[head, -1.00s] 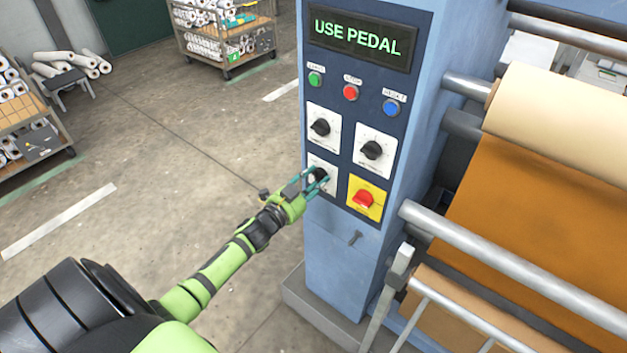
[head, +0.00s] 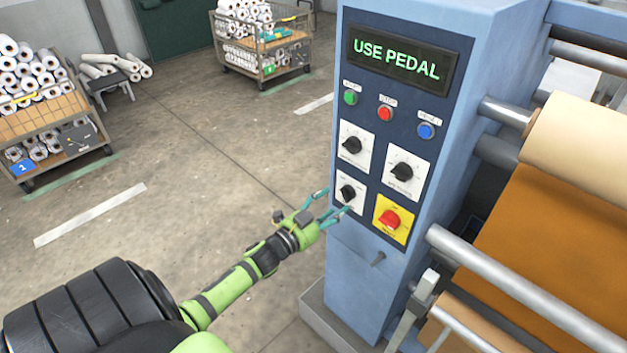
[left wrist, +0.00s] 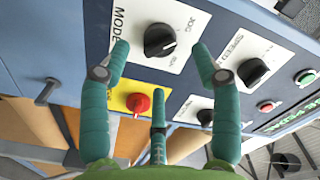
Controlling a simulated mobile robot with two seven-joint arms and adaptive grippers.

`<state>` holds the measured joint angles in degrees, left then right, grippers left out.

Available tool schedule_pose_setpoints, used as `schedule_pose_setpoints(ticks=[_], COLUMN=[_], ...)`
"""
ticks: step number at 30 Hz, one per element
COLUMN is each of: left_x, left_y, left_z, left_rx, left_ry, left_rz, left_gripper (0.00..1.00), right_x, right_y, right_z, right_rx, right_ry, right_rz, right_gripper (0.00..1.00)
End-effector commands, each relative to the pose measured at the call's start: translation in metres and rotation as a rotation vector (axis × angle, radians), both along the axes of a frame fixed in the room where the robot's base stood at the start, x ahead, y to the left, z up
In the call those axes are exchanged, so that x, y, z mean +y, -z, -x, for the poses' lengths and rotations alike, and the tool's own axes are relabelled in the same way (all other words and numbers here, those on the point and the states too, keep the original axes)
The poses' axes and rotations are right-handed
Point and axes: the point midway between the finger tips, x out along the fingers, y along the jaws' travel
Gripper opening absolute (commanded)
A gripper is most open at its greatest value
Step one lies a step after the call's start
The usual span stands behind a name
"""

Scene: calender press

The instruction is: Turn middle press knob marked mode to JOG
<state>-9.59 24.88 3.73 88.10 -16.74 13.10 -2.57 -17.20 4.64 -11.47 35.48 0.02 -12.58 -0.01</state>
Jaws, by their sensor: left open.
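The mode knob (head: 347,193) is black on a white plate, lower left on the blue press panel. In the left wrist view the knob (left wrist: 160,40) sits beside the word MODE, with JOG printed near its upper right. I cannot tell for sure which mark its pointer meets. My left gripper (head: 337,202) is open and empty just in front of this plate. In the left wrist view its teal fingers (left wrist: 160,62) spread either side of and below the knob, apart from it. My right gripper is not in view.
A red knob on a yellow plate (head: 390,221) is right of the mode knob. The speed knob (head: 351,145) is above it, another black knob (head: 402,171) upper right. The display (head: 402,60) reads USE PEDAL. A bar (head: 440,240) juts out at right.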

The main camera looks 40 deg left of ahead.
Motion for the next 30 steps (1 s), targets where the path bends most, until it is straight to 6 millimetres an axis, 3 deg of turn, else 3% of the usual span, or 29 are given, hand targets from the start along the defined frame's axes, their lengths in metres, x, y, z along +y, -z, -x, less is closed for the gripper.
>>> schedule_pose_setpoints(ticks=[6,12,30], left_x=[0.003,0.005,0.005], left_y=[0.001,0.0,-0.001], left_z=[0.046,0.07,0.076], left_rx=[0.003,0.001,-0.001], left_ry=[0.0,0.001,0.001], left_rz=[0.0,0.0,0.0], left_gripper=[0.63,0.63,0.63], right_x=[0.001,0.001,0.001], right_y=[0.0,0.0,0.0], right_z=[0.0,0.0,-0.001], right_rx=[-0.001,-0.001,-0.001], right_ry=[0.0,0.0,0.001], right_rz=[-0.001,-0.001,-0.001], right_gripper=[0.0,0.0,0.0])
